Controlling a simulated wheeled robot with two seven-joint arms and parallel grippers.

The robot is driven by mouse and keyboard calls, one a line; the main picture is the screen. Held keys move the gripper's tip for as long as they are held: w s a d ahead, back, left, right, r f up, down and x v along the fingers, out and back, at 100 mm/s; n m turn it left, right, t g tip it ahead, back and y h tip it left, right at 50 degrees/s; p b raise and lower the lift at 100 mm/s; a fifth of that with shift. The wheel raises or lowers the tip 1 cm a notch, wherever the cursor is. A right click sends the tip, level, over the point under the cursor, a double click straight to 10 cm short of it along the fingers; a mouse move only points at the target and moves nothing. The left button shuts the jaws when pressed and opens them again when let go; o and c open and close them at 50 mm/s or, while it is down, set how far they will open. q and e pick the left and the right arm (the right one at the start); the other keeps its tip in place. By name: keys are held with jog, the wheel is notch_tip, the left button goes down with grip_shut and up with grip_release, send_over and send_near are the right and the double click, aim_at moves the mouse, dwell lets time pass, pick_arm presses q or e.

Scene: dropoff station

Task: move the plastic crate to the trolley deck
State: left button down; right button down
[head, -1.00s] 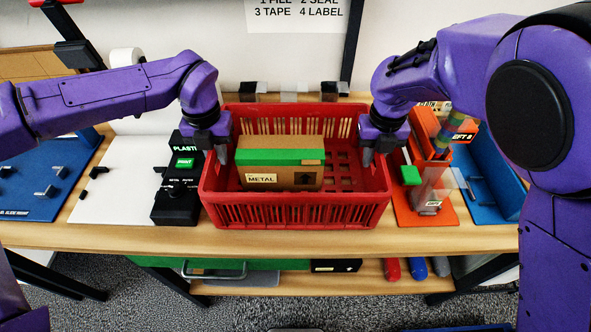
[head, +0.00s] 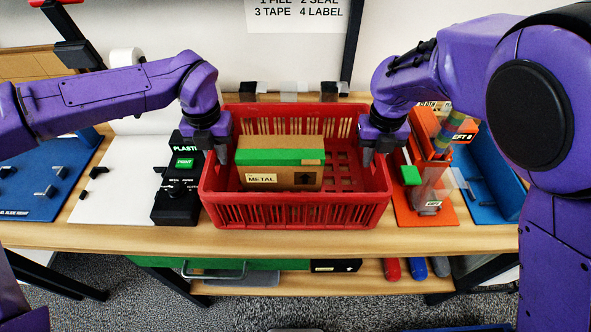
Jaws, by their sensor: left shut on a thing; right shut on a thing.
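The red plastic crate (head: 295,216) sits at the middle of the wooden workbench, upright and level. A cardboard box (head: 282,178) with a green top stripe and a METAL label lies inside it. My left gripper (head: 222,158) is shut on the crate's left side wall near the rim. My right gripper (head: 368,157) is shut on the crate's right side wall near the rim. The fingertips are partly hidden by the rim. I cannot tell whether the crate's bottom touches the bench. The trolley deck is not in view.
A black device (head: 175,205) labelled PLASTI stands close left of the crate, by a white board (head: 115,190). An orange tape stand (head: 430,210) and a blue tray (head: 490,195) stand to the right. The workbench's front edge (head: 300,243) is bare. A shelf below holds coloured rolls.

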pick_arm(q)
jog(key=shift+d+r, duration=0.1)
jog(key=shift+r, duration=0.05)
pick_arm(e)
jog(key=shift+a+r, duration=0.1)
